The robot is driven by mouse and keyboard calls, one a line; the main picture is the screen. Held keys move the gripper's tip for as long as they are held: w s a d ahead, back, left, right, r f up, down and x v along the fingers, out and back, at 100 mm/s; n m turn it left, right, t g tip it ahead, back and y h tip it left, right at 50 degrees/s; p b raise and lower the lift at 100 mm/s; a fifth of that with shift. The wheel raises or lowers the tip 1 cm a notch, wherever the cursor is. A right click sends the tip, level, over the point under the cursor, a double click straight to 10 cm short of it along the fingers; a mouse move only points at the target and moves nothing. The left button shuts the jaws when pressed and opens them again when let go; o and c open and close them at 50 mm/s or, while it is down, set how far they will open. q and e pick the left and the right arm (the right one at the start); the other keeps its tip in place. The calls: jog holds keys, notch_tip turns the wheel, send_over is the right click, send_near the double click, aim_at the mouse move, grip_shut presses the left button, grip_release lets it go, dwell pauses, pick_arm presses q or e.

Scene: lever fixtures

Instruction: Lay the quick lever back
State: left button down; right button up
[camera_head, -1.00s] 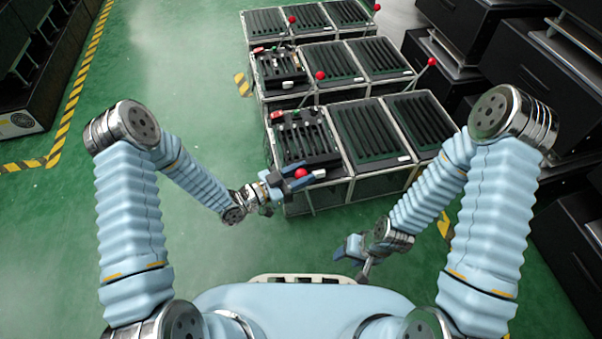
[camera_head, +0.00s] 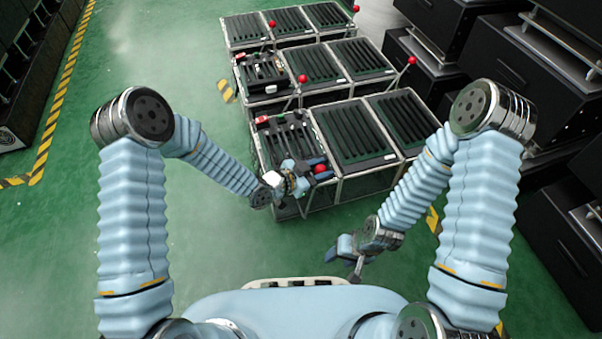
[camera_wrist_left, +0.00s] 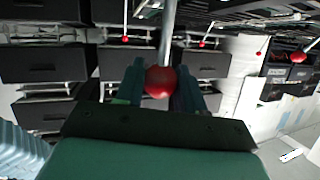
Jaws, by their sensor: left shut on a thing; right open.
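A lever with a red ball knob (camera_head: 320,168) stands at the front of the nearest left rack unit (camera_head: 290,140). My left gripper (camera_head: 303,177) is shut on this knob. In the left wrist view the knob (camera_wrist_left: 158,82) sits between the two dark fingers, with its metal rod (camera_wrist_left: 168,30) running up out of the picture. In the head view the rod is mostly hidden by the gripper. My right gripper (camera_head: 350,258) is open and empty, low and in front of the racks, apart from any lever.
Other red-knobbed levers stand on the racks behind, one in the middle row (camera_head: 303,78) and one at its right end (camera_head: 412,61). Dark cabinets (camera_head: 530,70) stand close on the right. Green floor is clear at the left.

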pick_arm(q)
jog(key=w+d+f+g+y+b, duration=0.1)
jog(key=w+d+f+y+b, duration=0.1)
jog(key=d, duration=0.7)
jog(key=shift+w+d+f+m+g+y, duration=0.2)
jog(key=shift+f+m+g+y, duration=0.2)
jog(key=shift+f+y, duration=0.35)
jog(key=c, duration=0.7)
grip_release()
jog(key=shift+d, duration=0.1)
jog(key=shift+c, duration=0.2)
jog(key=p+v, duration=0.1)
jog(key=v, duration=1.2)
jog(key=shift+s+a+r, duration=0.2)
jog(key=shift+a+r, duration=0.05)
